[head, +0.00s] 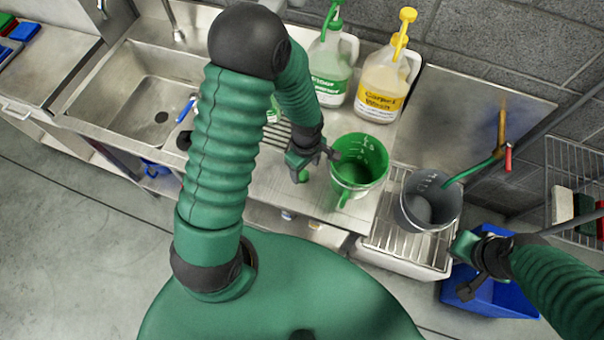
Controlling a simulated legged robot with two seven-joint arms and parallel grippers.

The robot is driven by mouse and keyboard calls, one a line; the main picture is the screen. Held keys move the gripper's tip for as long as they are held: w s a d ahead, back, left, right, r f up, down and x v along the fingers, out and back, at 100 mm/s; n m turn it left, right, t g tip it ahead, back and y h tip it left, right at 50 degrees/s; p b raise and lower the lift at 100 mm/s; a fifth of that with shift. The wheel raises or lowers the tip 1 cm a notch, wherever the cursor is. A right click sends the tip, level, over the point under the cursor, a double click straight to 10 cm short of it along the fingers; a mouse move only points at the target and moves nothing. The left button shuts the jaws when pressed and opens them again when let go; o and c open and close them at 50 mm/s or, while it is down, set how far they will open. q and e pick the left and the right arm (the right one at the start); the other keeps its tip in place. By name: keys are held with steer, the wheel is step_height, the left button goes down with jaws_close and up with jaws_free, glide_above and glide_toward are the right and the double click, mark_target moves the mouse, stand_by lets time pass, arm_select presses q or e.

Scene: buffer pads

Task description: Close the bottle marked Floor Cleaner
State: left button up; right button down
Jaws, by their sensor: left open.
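The bottle marked Floor Cleaner (343,62) is a clear jug with a green label, standing at the back of the steel counter. A green pump top (333,17) stands at its neck, partly cut off by the frame's top edge. My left arm hides part of its left side and label. My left gripper (314,165) is open and empty, in front of the bottle and just left of the green bucket (375,158), apart from the bottle. My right gripper (478,268) is at the lower right, far from the bottle; its fingers are unclear.
A Carpet Wash jug (382,88) with a yellow pump stands right of the bottle. A grey bucket (412,218) sits on a rack beneath a tap with a green handle or hose. A sink (150,95) is at the left. A blue bin (505,300) is below my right gripper.

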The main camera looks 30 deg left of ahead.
mark_target(302, 175)
arm_select(q)
steer(key=f, duration=0.3)
steer(key=shift+d+f, duration=0.35)
steer(key=shift+d, duration=0.05)
steer(key=shift+a+f, duration=0.2)
steer(key=shift+a, duration=0.45)
steer(key=shift+a+f, duration=0.15)
steer(key=shift+a, duration=0.45)
steer(key=shift+d+r, duration=0.1)
steer(key=shift+d, duration=0.25)
steer(key=c, duration=0.4)
steer(key=shift+d+r, duration=0.1)
steer(key=shift+d, duration=0.5)
steer(key=c, duration=0.5)
steer(key=shift+d, duration=0.1)
steer(key=shift+c, duration=2.5)
steer(key=shift+a, duration=0.75)
jaws_close()
arm_select(e)
steer(key=shift+r, duration=0.25)
